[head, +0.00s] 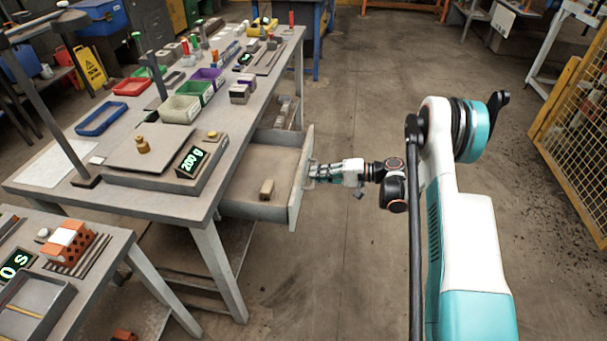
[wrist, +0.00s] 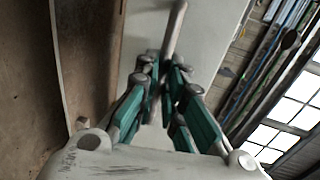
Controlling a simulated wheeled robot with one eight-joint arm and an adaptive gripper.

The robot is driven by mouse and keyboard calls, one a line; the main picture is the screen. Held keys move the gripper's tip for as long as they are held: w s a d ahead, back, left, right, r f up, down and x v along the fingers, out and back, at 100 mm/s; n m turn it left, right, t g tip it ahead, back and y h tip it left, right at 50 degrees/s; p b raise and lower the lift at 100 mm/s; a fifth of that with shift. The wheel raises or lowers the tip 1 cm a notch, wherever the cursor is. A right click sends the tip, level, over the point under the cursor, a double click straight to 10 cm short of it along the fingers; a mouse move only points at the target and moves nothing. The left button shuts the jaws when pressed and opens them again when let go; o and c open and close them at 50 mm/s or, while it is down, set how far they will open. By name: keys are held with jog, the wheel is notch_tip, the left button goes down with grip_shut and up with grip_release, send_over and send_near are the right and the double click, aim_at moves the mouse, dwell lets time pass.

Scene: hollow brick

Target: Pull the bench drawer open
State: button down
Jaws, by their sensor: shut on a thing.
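The bench drawer (head: 297,190) is pulled out from under the grey workbench (head: 160,205), with its inside visible from above. A small tan block (head: 267,190) lies in it. My gripper (head: 318,172) is at the outer face of the drawer front, coming from the right. In the wrist view my gripper (wrist: 168,85) has its teal-sided fingers close together around the drawer's bar handle (wrist: 175,30), which stands off the pale drawer front (wrist: 140,45). The part of the handle between the fingers is hidden.
A scale reading 200 g (head: 190,162) with a brass weight (head: 142,145) stands on the bench above the drawer. Coloured bins (head: 180,110) stand behind it. A second table (head: 100,250) is at lower left. A yellow mesh fence (head: 575,140) is at right. Floor right of the drawer is open.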

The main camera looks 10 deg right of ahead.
jog(key=shift+v, duration=0.8)
jog(key=shift+f, duration=0.15)
jog(key=c, duration=1.7)
grip_release()
jog(key=shift+d, duration=0.15)
jog(key=v, duration=1.1)
jog(key=shift+d, duration=0.35)
jog(key=shift+s, duration=0.1)
